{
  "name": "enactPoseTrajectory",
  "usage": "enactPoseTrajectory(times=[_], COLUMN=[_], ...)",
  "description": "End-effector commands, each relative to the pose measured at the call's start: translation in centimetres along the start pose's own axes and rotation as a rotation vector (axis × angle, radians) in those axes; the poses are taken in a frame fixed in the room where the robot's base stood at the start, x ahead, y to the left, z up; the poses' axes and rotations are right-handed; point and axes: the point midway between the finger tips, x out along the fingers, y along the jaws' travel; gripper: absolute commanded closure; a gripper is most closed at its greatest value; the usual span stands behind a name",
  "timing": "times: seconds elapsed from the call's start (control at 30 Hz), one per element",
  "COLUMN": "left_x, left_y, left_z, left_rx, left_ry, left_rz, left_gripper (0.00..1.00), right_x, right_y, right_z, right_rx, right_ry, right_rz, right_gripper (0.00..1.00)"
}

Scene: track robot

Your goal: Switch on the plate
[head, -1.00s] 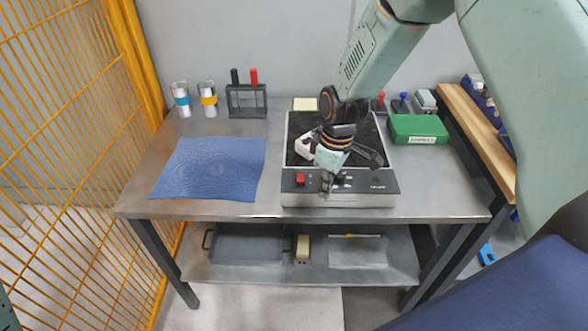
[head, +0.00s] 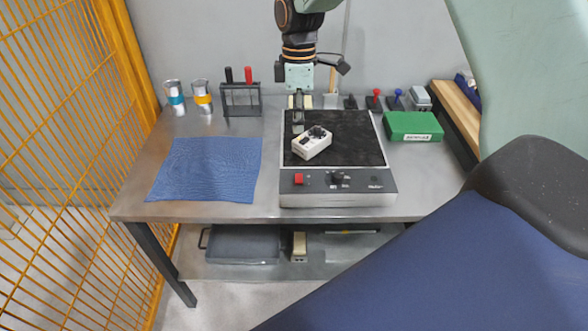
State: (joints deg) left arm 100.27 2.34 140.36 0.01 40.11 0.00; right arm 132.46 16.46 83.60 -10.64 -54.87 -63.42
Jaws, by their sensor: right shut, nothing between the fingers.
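The panel carries a red switch (head: 299,179) at the left and a black knob (head: 337,179) near the middle. A small white device with black parts (head: 312,146) lies tilted on the black top. My right gripper (head: 298,125) is shut and empty, pointing down over the rear left part of the plate, apart from the red switch and knob. I cannot tell whether the switch is on. My left gripper is out of view.
A blue cloth (head: 207,170) lies left of the plate. Two metal cans, a rack (head: 241,101) with black and red handles, and a green box (head: 412,126) stand behind and to the sides. A yellow mesh fence (head: 60,150) bounds the left.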

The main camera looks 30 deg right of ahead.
Motion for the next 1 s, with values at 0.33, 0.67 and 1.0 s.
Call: enactPoseTrajectory(times=[0.33,0.67,1.0], left_x=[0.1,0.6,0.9], left_y=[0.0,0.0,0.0], left_z=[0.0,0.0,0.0], left_rx=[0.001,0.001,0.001], left_ry=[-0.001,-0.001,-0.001], left_rz=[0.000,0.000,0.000], left_gripper=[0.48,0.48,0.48], right_x=[1.7,7.8,13.0], right_y=[-0.1,0.0,0.1], right_z=[0.0,-0.1,-0.2], right_rx=[0.001,0.000,-0.002], right_ry=[0.000,-0.002,-0.001], right_rz=[-0.002,-0.003,0.000], right_gripper=[1.00,1.00,1.00])
